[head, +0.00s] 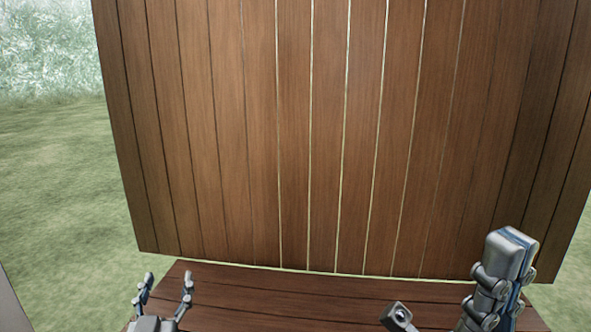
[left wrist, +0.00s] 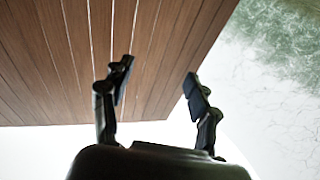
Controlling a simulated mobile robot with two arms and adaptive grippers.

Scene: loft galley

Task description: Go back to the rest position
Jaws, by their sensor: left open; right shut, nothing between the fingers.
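My left gripper (head: 168,283) is at the bottom left of the head view, its two fingers pointing up and spread apart with nothing between them. In the left wrist view my left gripper (left wrist: 157,82) also shows open and empty, in front of wooden planks. My right gripper (head: 508,256) is at the lower right of the head view, raised, with its fingers together and nothing held. No loose object shows in either view.
A wall of brown vertical planks (head: 230,130) with thin bright gaps fills most of the head view. A dark plank surface (head: 270,290) lies at its foot. Grass (head: 55,170) shows at the left. A small grey part (head: 399,314) shows near the bottom edge.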

